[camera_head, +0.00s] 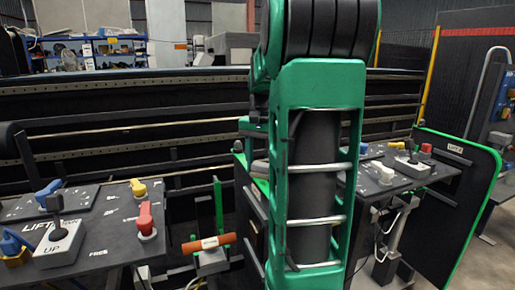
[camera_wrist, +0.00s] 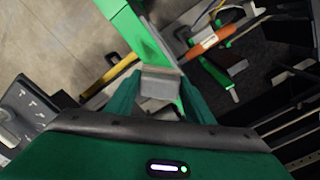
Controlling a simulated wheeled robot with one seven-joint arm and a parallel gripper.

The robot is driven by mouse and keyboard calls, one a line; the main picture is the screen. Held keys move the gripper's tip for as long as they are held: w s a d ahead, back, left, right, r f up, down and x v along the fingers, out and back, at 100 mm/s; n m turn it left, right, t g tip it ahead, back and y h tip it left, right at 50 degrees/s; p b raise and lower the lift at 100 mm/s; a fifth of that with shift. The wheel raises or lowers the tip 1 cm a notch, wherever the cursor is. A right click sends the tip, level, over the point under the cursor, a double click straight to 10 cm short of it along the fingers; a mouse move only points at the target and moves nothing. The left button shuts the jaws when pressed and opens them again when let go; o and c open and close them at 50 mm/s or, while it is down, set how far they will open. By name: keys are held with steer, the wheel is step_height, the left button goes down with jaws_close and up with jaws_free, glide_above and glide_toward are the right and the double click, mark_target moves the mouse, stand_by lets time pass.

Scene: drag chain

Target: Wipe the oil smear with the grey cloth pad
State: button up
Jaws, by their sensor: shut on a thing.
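My gripper (camera_wrist: 159,92) is shut on the grey cloth pad (camera_wrist: 160,82), which sits between its two green fingertips in the wrist view. The pad is above or against a green surface (camera_wrist: 128,22) that runs up to the top of that view; I cannot tell whether they touch. In the head view my green and black arm fills the middle and hides most of the gripper. A small grey piece beside the arm (camera_head: 259,168) may be the pad. I cannot make out the oil smear for sure; a darker patch shows on the green surface.
Control panels with levers and knobs stand at left (camera_head: 95,235) and right (camera_head: 388,172). A green-edged black panel (camera_head: 462,195) is at far right. Dark rails cross behind.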

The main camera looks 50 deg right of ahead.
steer(key=shift+s+d, duration=0.2)
steer(key=shift+d, duration=0.2)
step_height(320, 180, up, 2)
steer(key=shift+w+r, duration=0.1)
steer(key=shift+r, duration=0.1)
steer(key=shift+s+r, duration=0.2)
steer(key=shift+r, duration=2.7)
